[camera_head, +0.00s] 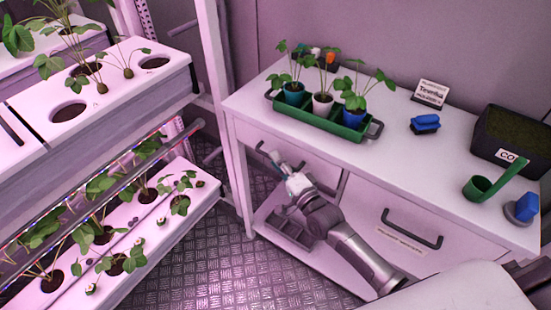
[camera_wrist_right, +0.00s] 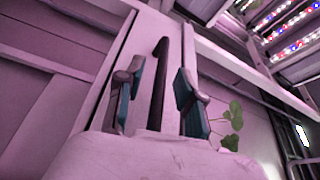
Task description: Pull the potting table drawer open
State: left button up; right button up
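The white potting table (camera_head: 235,103) has a left drawer (camera_head: 244,134) with a dark bar handle, partly hidden behind my right gripper (camera_head: 278,160). The drawer front looks closed. In the right wrist view, the dark handle (camera_wrist_right: 161,65) stands between the two teal-padded fingers of my right gripper (camera_wrist_right: 156,88). The fingers are open, one on each side of the bar, with visible gaps. The handle's lower end is hidden by the gripper body. My left gripper is out of view.
A green tray (camera_head: 318,121) with several potted plants, a blue brush (camera_head: 425,124), a green scoop (camera_head: 480,188) and a dark soil box (camera_head: 512,140) stand on the tabletop. A second front with a dark handle (camera_head: 410,237) is to the right. Plant racks (camera_head: 120,105) stand left; floor between is clear.

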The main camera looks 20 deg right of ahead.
jog(key=shift+w+a, duration=0.15)
jog(key=shift+w, duration=0.4)
grip_shut()
